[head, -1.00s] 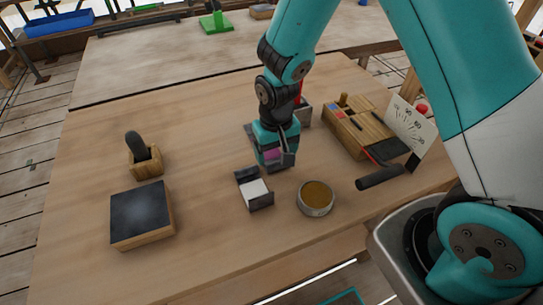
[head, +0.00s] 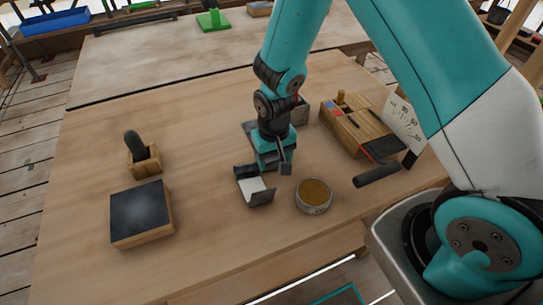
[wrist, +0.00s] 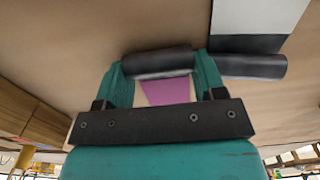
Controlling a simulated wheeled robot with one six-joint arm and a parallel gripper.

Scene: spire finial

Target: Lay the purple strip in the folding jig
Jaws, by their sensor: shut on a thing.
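The purple strip (wrist: 166,92) shows between the teal fingers of my gripper (wrist: 163,78) in the wrist view. My gripper is shut on it. A dark rounded bar (wrist: 155,62) crosses between the fingertips and hides part of the strip. In the head view my gripper (head: 277,163) is low over the table, just behind and right of the small dark holder with a white face (head: 255,189); the strip is hidden there. The folding jig (head: 352,125), a wooden block with an angle scale (head: 403,120) and a dark-handled lever (head: 376,176), stands to the right of my gripper.
A round tin with a brown top (head: 313,194) stands close, front right of my gripper. A dark-topped block (head: 141,212) and a wooden holder with a dark tool (head: 144,158) are on the left. The table (head: 215,245) is bare at front centre.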

